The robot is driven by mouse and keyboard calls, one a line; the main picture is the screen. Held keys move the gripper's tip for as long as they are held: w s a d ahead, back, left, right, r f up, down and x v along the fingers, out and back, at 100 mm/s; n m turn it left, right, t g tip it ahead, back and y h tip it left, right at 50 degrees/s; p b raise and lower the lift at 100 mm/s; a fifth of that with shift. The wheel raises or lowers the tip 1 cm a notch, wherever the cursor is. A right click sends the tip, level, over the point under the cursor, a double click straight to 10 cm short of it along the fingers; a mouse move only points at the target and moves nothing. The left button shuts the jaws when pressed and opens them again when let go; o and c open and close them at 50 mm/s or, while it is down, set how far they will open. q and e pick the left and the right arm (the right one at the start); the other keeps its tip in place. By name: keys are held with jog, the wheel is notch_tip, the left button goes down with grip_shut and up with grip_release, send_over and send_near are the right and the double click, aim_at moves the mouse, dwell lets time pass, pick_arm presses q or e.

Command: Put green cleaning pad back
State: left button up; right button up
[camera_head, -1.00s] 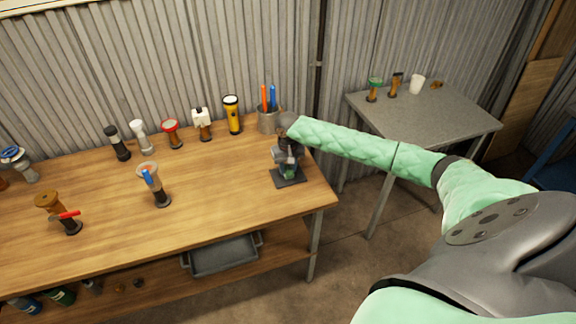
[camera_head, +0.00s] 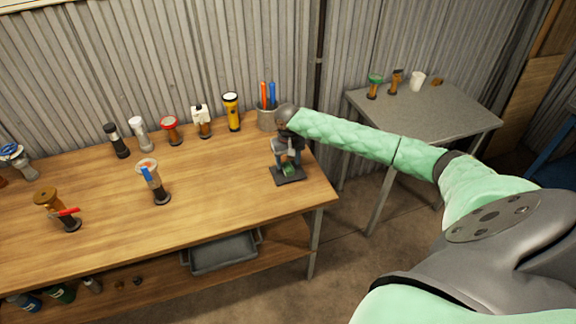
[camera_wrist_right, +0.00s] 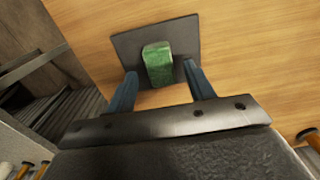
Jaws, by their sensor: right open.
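The green cleaning pad (camera_head: 290,170) lies on a dark square plate (camera_head: 288,179) near the right end of the wooden workbench. In the right wrist view the pad (camera_wrist_right: 158,64) sits on the plate (camera_wrist_right: 186,36), which rests on the wood. My right gripper (camera_head: 289,160) points down above the plate. Its fingers (camera_wrist_right: 160,84) are open, one on each side of the pad's near end, and do not hold it. I cannot tell how high the fingertips are above the plate. My left gripper is not in view.
A grey cup with orange and blue handles (camera_head: 267,118) stands behind my right gripper. A yellow flashlight (camera_head: 231,112) and several fittings line the bench's back. A grey side table (camera_head: 430,112) is at the right.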

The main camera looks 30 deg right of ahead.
aim_at(288, 167)
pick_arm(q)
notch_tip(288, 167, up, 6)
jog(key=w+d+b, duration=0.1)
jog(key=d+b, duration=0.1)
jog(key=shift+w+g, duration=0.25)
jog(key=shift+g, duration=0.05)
pick_arm(e)
notch_tip(288, 167, up, 10)
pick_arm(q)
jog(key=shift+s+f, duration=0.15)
pick_arm(e)
jog(key=shift+s, duration=0.1)
